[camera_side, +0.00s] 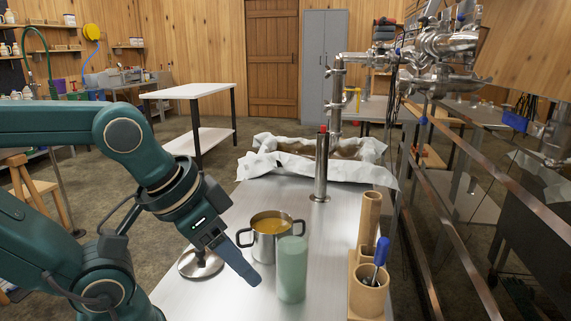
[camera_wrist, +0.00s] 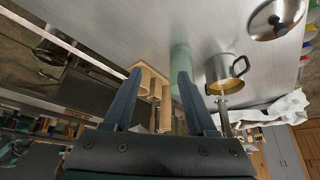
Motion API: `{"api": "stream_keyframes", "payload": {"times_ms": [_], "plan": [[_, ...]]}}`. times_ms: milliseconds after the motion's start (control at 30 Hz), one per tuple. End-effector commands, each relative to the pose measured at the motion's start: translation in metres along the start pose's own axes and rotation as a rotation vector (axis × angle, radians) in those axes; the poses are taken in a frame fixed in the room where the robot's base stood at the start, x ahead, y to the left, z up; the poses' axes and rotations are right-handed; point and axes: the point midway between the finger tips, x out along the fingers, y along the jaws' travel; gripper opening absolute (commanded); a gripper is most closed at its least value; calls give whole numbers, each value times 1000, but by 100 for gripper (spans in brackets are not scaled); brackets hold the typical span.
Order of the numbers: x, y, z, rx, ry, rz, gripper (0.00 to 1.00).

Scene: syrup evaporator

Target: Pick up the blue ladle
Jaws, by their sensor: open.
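The blue ladle (camera_side: 381,252) stands tilted in the front cup of a wooden holder (camera_side: 367,296) at the right of the steel table in the side view. Its blue handle sticks up; its lower end is hidden in the cup. I cannot make the ladle out in the wrist view. My gripper (camera_side: 245,262) is open and empty, well left of the ladle, beside a pot and a green cylinder. In the wrist view, my gripper (camera_wrist: 159,74) shows two spread fingers, with the wooden holder (camera_wrist: 153,84) seen between them.
A steel pot of amber liquid (camera_side: 270,226) and a pale green cylinder (camera_side: 292,270) stand between my gripper and the holder. A round lid (camera_side: 200,262) lies at left. Behind are an upright metal tube (camera_side: 321,170) and a cloth-lined pan (camera_side: 262,164). Table between cylinder and holder is clear.

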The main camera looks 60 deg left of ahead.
Motion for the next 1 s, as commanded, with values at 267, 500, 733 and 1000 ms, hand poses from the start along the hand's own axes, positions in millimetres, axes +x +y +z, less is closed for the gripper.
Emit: {"api": "stream_keyframes", "payload": {"times_ms": [267,500,733,1000], "plan": [[-54,0,-30,0,5,0,57],[-92,0,-50,0,4,0,57],[-65,-22,-74,553,-1,-166,57],[-34,-22,-132,1525,-33,-445,57]]}}
